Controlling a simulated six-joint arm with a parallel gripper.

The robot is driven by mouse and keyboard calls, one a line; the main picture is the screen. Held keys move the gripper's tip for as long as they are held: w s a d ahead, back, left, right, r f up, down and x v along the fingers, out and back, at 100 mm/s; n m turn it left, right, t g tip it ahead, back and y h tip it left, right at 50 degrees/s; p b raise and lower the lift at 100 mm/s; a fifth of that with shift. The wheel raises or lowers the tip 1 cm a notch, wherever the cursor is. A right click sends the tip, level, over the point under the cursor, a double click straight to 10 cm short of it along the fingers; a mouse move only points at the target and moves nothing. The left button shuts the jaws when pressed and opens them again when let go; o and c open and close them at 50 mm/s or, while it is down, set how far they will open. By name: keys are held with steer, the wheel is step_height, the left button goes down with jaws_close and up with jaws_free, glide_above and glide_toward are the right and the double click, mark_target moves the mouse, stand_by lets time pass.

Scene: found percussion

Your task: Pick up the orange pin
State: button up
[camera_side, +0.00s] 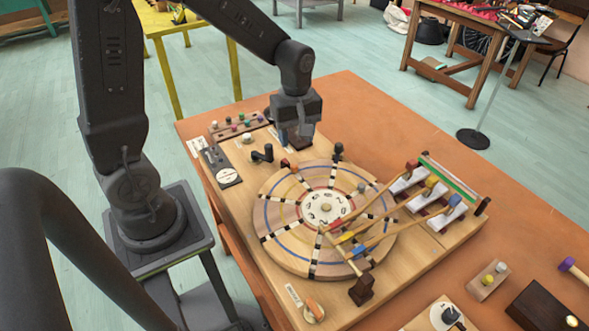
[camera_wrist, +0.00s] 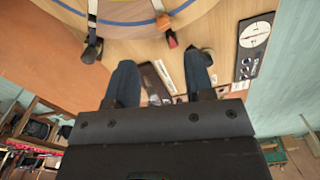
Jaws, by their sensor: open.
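My gripper (camera_side: 300,131) hangs above the back part of the wooden board, behind the round disc, and looks empty. In the wrist view its two dark fingers (camera_wrist: 160,78) are spread apart, with part of the board between them. A pin rack (camera_side: 238,127) with several small coloured pins lies at the board's back left corner, left of my gripper in the side view. I cannot pick out an orange pin there with certainty; the pins are very small. Part of a dark strip, perhaps the rack, shows between the fingers in the wrist view (camera_wrist: 155,80).
The round wooden disc (camera_side: 279,218) fills the board's middle, with mallets (camera_side: 387,236) and chime bars (camera_side: 409,181) to its right. A dark dial panel (camera_side: 211,157), a black crank (camera_side: 262,153) and a dark post (camera_side: 338,152) stand near my gripper. Orange table is clear at the back right.

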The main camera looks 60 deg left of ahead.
mark_target(294, 165)
step_height(294, 165, down, 3)
steer(key=shift+f, duration=0.1)
steer(key=shift+s+d+f, duration=0.15)
steer(key=shift+f, duration=1.15)
steer(key=shift+s+d+f, duration=0.1)
steer(key=shift+s+f, duration=0.05)
steer(key=shift+f, duration=1.15)
steer(key=shift+c, duration=0.3)
jaws_close()
